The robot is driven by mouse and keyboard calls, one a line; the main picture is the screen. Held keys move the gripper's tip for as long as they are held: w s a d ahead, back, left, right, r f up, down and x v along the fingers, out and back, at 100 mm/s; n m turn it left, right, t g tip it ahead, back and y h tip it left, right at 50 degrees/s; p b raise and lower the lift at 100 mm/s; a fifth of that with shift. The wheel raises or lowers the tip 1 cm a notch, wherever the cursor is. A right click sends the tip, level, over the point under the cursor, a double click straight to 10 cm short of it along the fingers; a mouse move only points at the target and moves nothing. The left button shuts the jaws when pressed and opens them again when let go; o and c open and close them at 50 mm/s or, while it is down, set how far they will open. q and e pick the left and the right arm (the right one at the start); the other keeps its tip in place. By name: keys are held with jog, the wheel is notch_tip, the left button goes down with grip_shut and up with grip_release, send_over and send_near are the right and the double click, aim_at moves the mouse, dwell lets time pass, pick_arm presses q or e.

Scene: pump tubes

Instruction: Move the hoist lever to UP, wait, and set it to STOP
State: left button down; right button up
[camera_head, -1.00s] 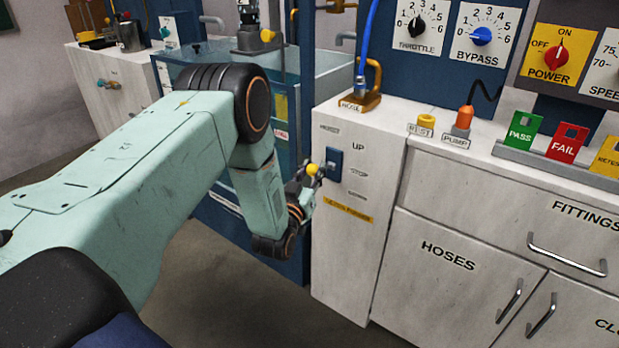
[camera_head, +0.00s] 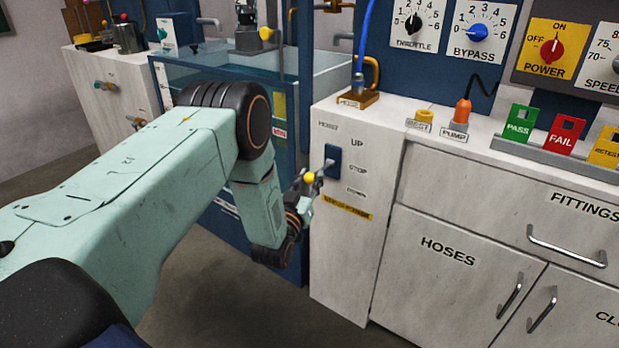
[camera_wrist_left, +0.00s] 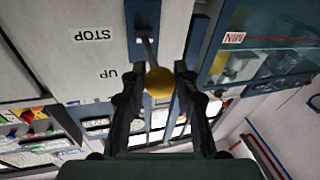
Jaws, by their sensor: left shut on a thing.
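The hoist lever has a yellow ball knob (camera_head: 309,178) on a thin grey stem (camera_head: 326,166) that comes out of a blue plate (camera_head: 333,160) on the white cabinet face. Beside the plate are the labels UP (camera_head: 357,142), STOP (camera_head: 358,169) and DOWN (camera_head: 356,192). My left gripper (camera_head: 303,186) is shut on the knob. In the left wrist view the knob (camera_wrist_left: 159,83) sits between the two fingertips, and the stem runs to the plate. The stem slopes down from plate to knob in the head view. I cannot tell its exact setting. My right gripper is not in view.
A glass-sided tank (camera_head: 320,65) stands left of the hoist cabinet, behind my left arm. A brass hose holder (camera_head: 362,97) sits on top of the cabinet. The counter with a sign rack (camera_head: 565,165) is at right. Floor shows below the hoist cabinet.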

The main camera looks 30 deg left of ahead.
pick_arm(q)
jog(key=shift+f, duration=0.45)
jog(key=c, duration=1)
grip_release()
jog(key=shift+r, duration=0.15)
jog(key=shift+s, duration=0.15)
jog(key=v, duration=1.1)
jog(key=shift+s, duration=0.35)
